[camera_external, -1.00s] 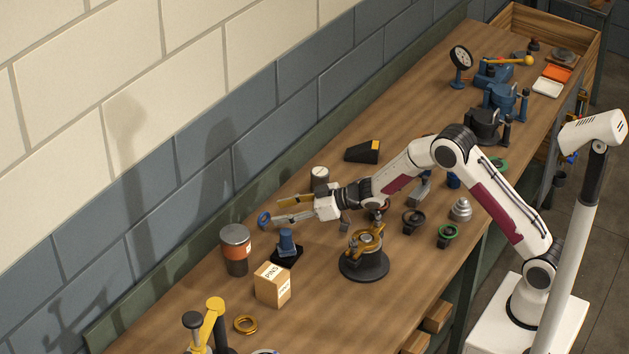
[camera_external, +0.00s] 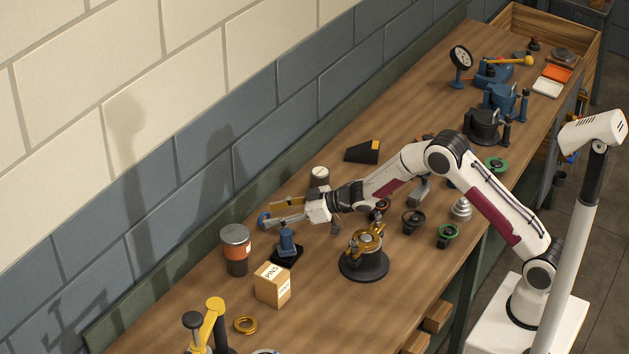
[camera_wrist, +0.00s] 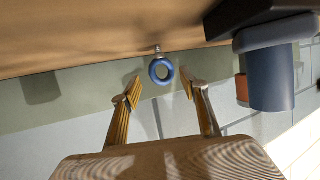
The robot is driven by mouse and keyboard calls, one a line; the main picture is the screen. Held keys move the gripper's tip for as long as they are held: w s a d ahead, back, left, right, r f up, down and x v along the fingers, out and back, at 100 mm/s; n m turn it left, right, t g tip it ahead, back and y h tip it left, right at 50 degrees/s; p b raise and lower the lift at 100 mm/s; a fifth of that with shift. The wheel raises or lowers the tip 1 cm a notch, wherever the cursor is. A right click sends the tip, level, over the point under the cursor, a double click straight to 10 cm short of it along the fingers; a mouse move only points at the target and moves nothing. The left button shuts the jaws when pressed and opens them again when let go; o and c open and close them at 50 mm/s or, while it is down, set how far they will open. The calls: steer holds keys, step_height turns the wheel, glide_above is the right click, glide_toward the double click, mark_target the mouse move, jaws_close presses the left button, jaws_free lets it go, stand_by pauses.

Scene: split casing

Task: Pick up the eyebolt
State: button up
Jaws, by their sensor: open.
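The eyebolt (camera_wrist: 162,71) shows in the wrist view as a blue ring with a short metal shank, in line with the gap between my fingertips. Its ring also shows in the external view (camera_external: 264,219), near the wall side of the bench. My gripper (camera_external: 271,213) is open, with one finger on either side of the ring's line. In the wrist view my gripper (camera_wrist: 163,88) has clear space between each fingertip and the ring. I cannot tell exactly how deep the ring sits between the fingers.
A blue post on a black base (camera_external: 287,243) stands close to my gripper; it looms at right in the wrist view (camera_wrist: 270,78). An orange-banded can (camera_external: 236,251), a pins box (camera_external: 272,284) and a gold-topped fixture (camera_external: 364,264) stand nearby. Bare bench lies toward the front.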

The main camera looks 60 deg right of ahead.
mark_target(261, 230)
steer(key=shift+w+a, duration=0.1)
stand_by(0.3)
steer(key=shift+w+a+f, duration=0.7)
steer(key=shift+w+f, duration=0.15)
steer(key=shift+w, duration=0.1)
steer(key=shift+x, duration=1.1)
jaws_close()
